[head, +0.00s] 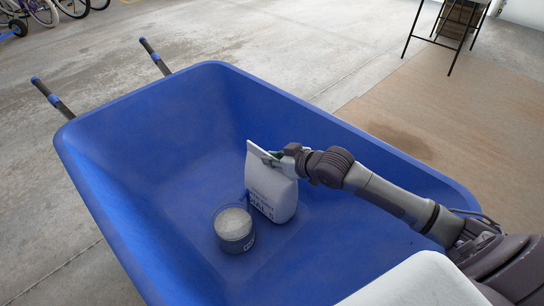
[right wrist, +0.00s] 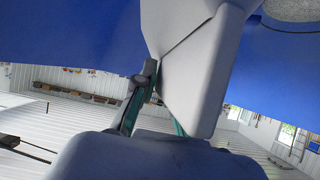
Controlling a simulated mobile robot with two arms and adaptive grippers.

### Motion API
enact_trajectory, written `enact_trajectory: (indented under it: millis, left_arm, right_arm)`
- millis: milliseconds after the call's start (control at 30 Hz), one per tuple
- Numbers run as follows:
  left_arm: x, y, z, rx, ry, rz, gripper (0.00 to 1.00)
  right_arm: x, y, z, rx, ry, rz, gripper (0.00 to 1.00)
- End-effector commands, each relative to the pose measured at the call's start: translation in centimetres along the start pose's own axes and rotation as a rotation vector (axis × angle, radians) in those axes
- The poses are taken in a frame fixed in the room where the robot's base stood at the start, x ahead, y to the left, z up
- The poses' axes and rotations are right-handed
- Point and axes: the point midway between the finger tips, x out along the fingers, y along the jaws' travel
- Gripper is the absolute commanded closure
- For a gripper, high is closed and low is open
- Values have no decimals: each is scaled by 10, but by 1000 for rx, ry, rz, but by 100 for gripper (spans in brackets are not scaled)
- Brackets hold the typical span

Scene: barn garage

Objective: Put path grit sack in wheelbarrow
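The white path grit sack (head: 271,193), with dark print on its front, is inside the blue wheelbarrow (head: 155,165). It stands upright, tilted slightly, with its base at or just above the tray floor; I cannot tell which. My right gripper (head: 277,156) reaches in from the right and is shut on the sack's top edge. The right wrist view shows the pale sack (right wrist: 200,65) between the teal-edged fingers (right wrist: 163,97). My left gripper is not in view.
A clear tub of grey material (head: 234,227) stands in the wheelbarrow, close to the sack's left. The tray floor beyond is free. The wheelbarrow's handles (head: 52,97) point to the upper left. A thin-legged table (head: 455,38) and bicycles (head: 45,10) stand in the background.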

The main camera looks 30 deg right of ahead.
Motion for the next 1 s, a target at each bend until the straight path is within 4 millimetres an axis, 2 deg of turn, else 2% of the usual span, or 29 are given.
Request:
enact_trajectory:
  millis: [33,100,467,567,800,1000]
  left_arm:
    - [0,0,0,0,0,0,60]
    - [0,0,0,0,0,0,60]
    - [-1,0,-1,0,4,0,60]
    - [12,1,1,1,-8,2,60]
    - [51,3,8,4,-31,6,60]
    - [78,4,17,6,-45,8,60]
  right_arm:
    - [0,0,0,0,0,0,77]
    - [0,0,0,0,0,0,67]
    - [-4,0,-1,-1,0,1,67]
    - [-16,1,0,-2,-2,1,67]
    - [-65,0,-1,-4,-5,-1,67]
    - [-96,0,0,-1,-5,-1,67]
